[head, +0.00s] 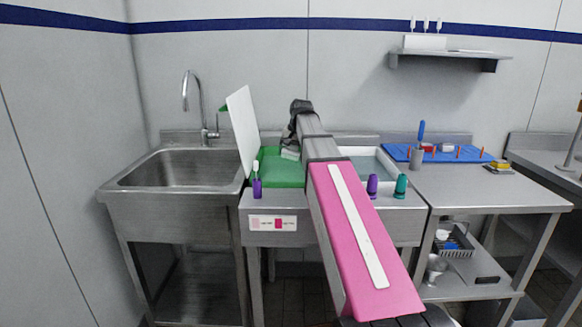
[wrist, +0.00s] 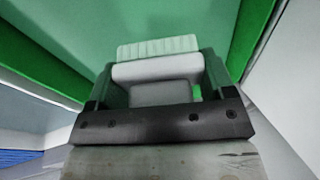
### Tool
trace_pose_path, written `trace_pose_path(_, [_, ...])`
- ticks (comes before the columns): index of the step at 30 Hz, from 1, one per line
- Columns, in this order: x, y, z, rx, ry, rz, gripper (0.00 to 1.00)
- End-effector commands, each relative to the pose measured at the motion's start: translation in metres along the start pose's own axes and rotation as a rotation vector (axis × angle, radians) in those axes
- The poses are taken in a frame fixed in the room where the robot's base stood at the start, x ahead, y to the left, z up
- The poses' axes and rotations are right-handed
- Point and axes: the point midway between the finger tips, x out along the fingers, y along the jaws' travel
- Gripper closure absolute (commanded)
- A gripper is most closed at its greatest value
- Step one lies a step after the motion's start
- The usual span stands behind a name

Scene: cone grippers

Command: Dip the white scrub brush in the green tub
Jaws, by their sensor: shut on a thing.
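The white scrub brush (wrist: 157,69) is between the two fingers of my gripper (wrist: 158,82) in the wrist view. Its pale, green-tinted bristles (wrist: 158,47) point away from my wrist. My gripper is shut on the brush body. The green tub (head: 275,173) is left of my arm in the head view, and the brush is over or inside it. Green walls (wrist: 38,62) and a lighter green surface fill the wrist view beyond the bristles. I cannot tell whether the bristles touch that surface. In the head view my arm hides the tub's right part.
A white board (head: 243,128) stands upright at the tub's left edge. A steel sink (head: 180,168) is further left. A white basin (head: 368,160) is right of my arm. Purple bottles (head: 257,187) and a teal one (head: 401,186) stand along the front edge. A blue pegboard (head: 440,153) lies right.

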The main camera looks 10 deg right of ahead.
Motion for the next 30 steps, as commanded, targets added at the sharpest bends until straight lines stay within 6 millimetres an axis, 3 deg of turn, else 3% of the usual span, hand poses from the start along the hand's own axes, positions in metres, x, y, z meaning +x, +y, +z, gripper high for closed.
trace_pose_path(16, [-0.036, -0.009, -0.005, 0.000, 0.001, 0.000, 0.50])
trace_pose_path(30, [-0.039, -0.009, -0.005, 0.000, 0.000, 0.000, 0.50])
